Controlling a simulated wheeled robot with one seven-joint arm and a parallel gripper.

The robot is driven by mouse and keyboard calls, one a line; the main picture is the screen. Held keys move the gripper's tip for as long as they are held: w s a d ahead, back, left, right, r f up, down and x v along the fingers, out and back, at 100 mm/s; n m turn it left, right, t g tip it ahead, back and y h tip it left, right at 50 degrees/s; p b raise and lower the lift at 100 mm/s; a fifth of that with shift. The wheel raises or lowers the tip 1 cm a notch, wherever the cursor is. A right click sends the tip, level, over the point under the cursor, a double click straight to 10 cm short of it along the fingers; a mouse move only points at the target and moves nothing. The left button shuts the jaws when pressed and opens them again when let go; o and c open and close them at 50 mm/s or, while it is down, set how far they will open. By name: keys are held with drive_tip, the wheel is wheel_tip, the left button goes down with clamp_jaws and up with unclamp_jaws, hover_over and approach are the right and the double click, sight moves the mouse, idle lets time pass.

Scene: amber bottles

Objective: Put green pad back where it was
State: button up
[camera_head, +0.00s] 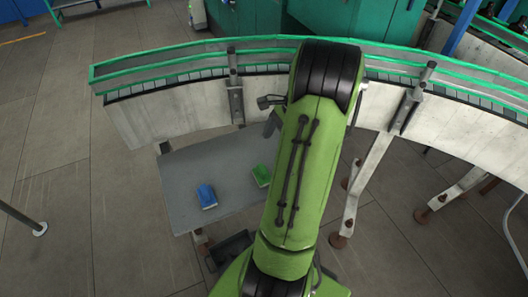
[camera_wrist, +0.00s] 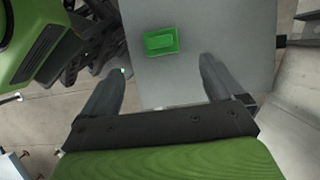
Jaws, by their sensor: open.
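The green pad (camera_head: 261,175) lies on the grey table, just left of my green arm in the head view. In the wrist view the green pad (camera_wrist: 161,41) lies flat on the grey surface, beyond and between my fingertips. My gripper (camera_wrist: 163,66) is open and empty, with its two fingers apart. The pad is not between the fingers' inner faces. In the head view my gripper is mostly hidden by my arm.
A blue pad (camera_head: 207,196) lies on the grey table (camera_head: 185,165), left of the green one. A curved conveyor (camera_head: 180,105) with green rails runs behind the table. The table's left and back parts are clear.

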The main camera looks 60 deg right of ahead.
drive_tip(key=w+a+r+n+h, duration=0.25)
drive_tip(key=a+r+n, duration=0.25)
drive_tip(key=a, duration=0.4)
drive_tip(key=w+a+r+n+h, duration=0.1)
drive_tip(key=w+a+r+n, duration=0.4)
drive_tip(key=a, duration=0.3)
drive_tip(key=s+a+r+n+t, duration=0.3)
drive_tip(key=s+a+n, duration=0.7)
drive_tip(key=a+n, duration=0.3)
drive_tip(key=shift+s+a+r+n, duration=0.2)
drive_tip(key=shift+a+n, duration=0.1)
drive_tip(key=shift+n, duration=0.3)
